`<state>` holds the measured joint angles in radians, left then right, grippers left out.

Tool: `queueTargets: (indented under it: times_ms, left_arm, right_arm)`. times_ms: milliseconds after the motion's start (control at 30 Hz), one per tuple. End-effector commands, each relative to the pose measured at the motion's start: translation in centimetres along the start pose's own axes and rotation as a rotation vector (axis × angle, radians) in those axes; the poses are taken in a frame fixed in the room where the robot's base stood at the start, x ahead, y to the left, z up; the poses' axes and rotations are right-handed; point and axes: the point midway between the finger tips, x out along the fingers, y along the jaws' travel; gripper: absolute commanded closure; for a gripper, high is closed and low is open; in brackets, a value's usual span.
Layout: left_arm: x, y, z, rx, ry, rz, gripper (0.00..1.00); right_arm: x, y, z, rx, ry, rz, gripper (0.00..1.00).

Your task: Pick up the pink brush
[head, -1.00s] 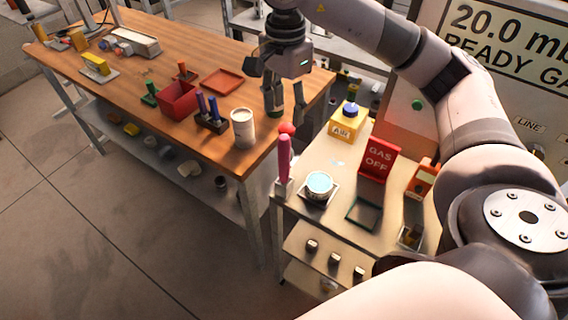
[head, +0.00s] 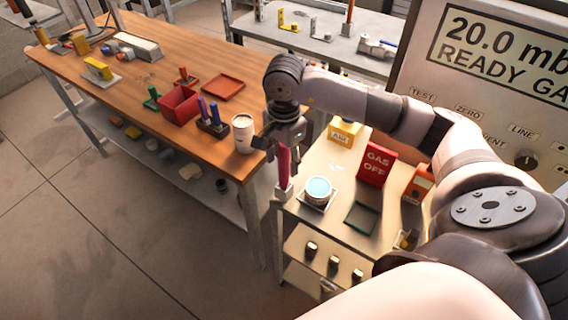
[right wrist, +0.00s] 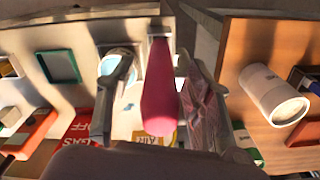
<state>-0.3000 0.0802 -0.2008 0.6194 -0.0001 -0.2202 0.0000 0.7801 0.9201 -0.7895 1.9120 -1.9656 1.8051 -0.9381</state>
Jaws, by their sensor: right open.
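The pink brush (head: 284,170) stands upright in a small pale holder (head: 283,192) at the left corner of the small bench. My right gripper (head: 284,150) is open around its upper part, and its hand hides the brush's top in the head view. In the right wrist view the brush (right wrist: 160,85) lies between the two spread fingers of the right gripper (right wrist: 157,80). It shows clear of the left finger; I cannot tell whether it touches the right one. My left gripper is not in view.
Close by are a white cup (head: 243,133) on the wooden bench (head: 200,75) and a pot of blue liquid (head: 318,187) on the small bench. A red GAS OFF sign (head: 376,164) and a yellow box (head: 342,134) stand further right. A gap separates the benches.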

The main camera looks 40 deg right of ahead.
Motion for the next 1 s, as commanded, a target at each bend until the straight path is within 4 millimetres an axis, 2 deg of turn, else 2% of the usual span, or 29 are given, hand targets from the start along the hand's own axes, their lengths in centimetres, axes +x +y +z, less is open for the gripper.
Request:
queueTargets:
  times_ms: [100, 333, 1000]
  left_arm:
    - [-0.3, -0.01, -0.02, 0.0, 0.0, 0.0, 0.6]
    - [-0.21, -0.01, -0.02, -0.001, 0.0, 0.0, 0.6]
    - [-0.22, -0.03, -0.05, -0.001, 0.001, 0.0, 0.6]
  right_arm:
    - [0.82, 0.03, 0.01, -0.001, 0.0, 0.0, 0.53]
    - [0.96, 0.01, 0.01, -0.002, 0.0, -0.001, 0.53]
    - [0.92, 0.01, 0.01, -0.001, 0.0, 0.0, 0.98]
